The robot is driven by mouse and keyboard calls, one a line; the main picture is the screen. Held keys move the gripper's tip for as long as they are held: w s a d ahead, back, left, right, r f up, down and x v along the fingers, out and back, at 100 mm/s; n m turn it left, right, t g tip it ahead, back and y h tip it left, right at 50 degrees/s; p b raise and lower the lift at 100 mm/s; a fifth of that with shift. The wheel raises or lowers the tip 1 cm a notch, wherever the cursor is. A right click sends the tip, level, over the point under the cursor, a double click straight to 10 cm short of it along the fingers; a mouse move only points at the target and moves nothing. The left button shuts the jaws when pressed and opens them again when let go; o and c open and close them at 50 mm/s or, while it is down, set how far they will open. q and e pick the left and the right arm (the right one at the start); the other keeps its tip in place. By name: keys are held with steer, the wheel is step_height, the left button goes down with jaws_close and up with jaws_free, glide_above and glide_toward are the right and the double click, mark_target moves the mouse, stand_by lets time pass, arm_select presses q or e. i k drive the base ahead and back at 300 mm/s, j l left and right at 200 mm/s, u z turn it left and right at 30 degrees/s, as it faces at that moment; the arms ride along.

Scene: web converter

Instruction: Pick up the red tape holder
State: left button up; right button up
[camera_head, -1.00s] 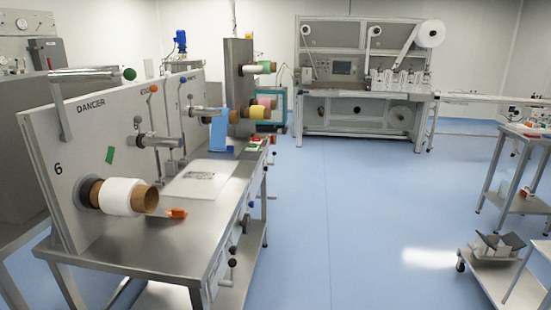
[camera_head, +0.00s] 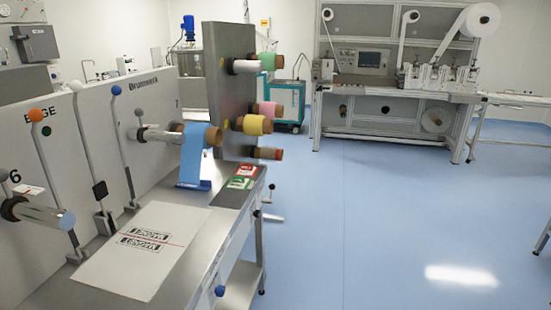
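No object in the camera_head view can be clearly told as the red tape holder. A small flat red item (camera_head: 247,170) with white marks lies at the far end of the steel table (camera_head: 188,258). A similar green item (camera_head: 240,184) lies just in front of it, on a dark surface. Above them, a brown core with a thin red band (camera_head: 266,153) sits on the lowest spindle of the grey upright panel (camera_head: 229,85). Neither of my grippers is in view.
A white sheet with printed labels (camera_head: 142,248) lies on the table. Levers and a metal roller (camera_head: 38,214) stick out from the white panel at left. A blue web (camera_head: 194,158) hangs from a roll. The blue floor (camera_head: 380,225) to the right is clear.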

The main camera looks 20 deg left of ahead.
mark_target(245, 170)
steer(key=i+l+u, duration=0.1)
steer(key=i+u, duration=0.2)
steer(key=i, duration=0.25)
steer(key=i+l+u, duration=0.3)
steer(key=i, duration=0.25)
steer(key=i+l+u, duration=0.15)
steer(key=u, duration=0.35)
steer(key=i+l+u, duration=0.3)
steer(key=u, duration=0.2)
steer(key=i+l+u, duration=0.25)
steer(key=u, duration=0.25)
steer(key=i+l+u, duration=0.1)
steer(key=l+u, duration=0.85)
steer(key=l, duration=0.25)
steer(key=k+l+u, duration=0.1)
steer(key=l+u, duration=0.4)
steer(key=l, duration=0.2)
